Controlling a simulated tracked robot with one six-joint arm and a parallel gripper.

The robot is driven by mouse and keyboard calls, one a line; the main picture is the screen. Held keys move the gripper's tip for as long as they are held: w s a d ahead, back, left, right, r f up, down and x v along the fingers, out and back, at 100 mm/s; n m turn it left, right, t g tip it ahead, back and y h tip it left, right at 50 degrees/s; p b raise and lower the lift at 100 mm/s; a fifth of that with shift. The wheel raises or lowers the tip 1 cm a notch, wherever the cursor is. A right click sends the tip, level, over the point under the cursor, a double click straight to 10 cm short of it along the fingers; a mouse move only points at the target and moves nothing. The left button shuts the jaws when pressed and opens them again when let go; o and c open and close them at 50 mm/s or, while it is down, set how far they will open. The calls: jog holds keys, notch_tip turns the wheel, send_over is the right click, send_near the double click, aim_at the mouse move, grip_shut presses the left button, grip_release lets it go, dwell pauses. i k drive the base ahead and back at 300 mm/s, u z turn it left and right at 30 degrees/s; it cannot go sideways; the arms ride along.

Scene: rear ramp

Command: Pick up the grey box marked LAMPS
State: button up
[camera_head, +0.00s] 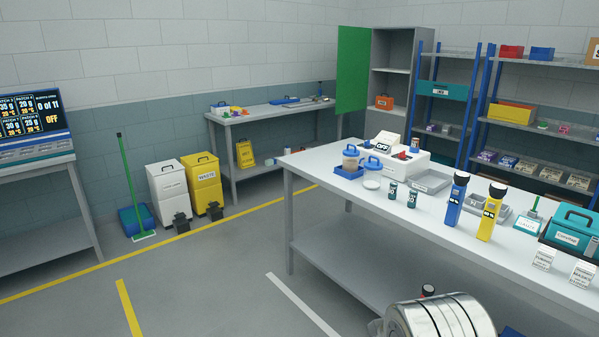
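I cannot make out a grey box marked LAMPS in the head view. Some labels on the shelves and the bench are too small to read. A shallow grey tray (429,181) lies on the white workbench (330,199), but no LAMPS mark shows on it.
The bench holds a blue torch (455,204), a yellow torch (490,214), a teal case (572,231) and a white device (401,156). Blue-framed shelves (470,110) and an open green-doored cabinet (393,85) stand behind. Bins (203,186) stand by the wall. The left floor is largely clear.

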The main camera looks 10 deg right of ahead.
aim_at(447, 129)
jog(key=u, duration=0.2)
jog(key=i, duration=2.3)
jog(key=u, duration=0.35)
jog(key=i, duration=3.65)
jog(key=z, duration=0.45)
